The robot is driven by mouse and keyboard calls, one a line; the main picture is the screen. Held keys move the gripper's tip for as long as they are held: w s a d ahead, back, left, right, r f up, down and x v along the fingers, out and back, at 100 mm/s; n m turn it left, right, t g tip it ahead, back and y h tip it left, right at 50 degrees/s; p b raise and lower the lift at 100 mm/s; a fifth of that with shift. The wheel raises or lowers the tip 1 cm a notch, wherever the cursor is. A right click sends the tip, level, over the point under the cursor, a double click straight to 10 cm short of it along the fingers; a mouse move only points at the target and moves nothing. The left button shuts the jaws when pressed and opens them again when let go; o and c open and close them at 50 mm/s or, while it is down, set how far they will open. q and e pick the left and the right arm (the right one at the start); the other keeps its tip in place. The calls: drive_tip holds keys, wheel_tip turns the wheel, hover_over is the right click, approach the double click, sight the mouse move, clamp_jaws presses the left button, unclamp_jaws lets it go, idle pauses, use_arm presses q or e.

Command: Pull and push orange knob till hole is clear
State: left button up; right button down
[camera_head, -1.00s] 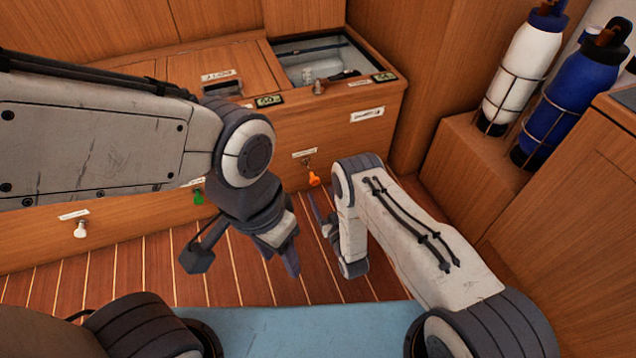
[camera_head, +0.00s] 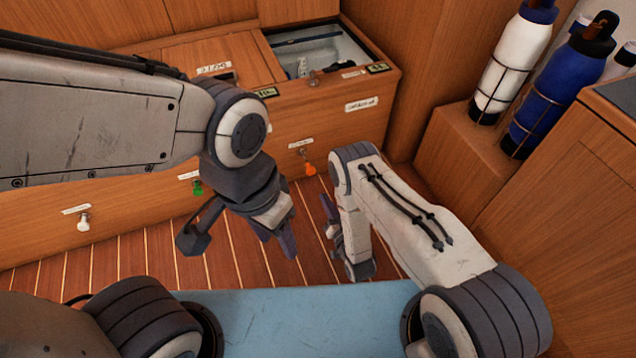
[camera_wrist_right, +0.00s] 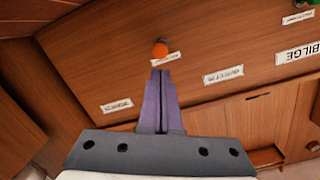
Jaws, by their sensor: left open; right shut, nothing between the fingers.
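The orange knob (camera_head: 310,169) hangs from the front panel of the wooden locker, below a small white label. It also shows in the right wrist view (camera_wrist_right: 160,50), just beyond my fingertips. My right gripper (camera_head: 327,205) is shut and empty. Its purple fingers (camera_wrist_right: 160,74) point toward the panel near the knob and look apart from it, though the exact gap is hard to judge. My left gripper (camera_head: 279,242) is open and empty, over the floor to the left of the knob. I cannot make out the hole in either view.
A green knob (camera_head: 197,188) and a white knob (camera_head: 83,223) stand on the same panel, to the left. The locker top has an open bin (camera_head: 318,52). White (camera_head: 512,58) and blue (camera_head: 562,88) bottles stand in racks at right. Striped floor (camera_head: 140,260) is free.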

drive_tip(key=s+r+m+g+p, duration=0.1)
drive_tip(key=s+r+m+g, duration=0.15)
drive_tip(key=m, duration=0.75)
drive_tip(key=m+b, duration=0.3)
drive_tip(key=b, duration=0.5)
approach(311, 173)
drive_tip(key=shift+h, duration=0.4)
drive_tip(key=x, duration=0.6)
drive_tip(key=shift+a, duration=0.2)
drive_tip(key=shift+w+a, duration=0.1)
drive_tip(key=shift+w, duration=0.1)
drive_tip(key=shift+r, duration=0.1)
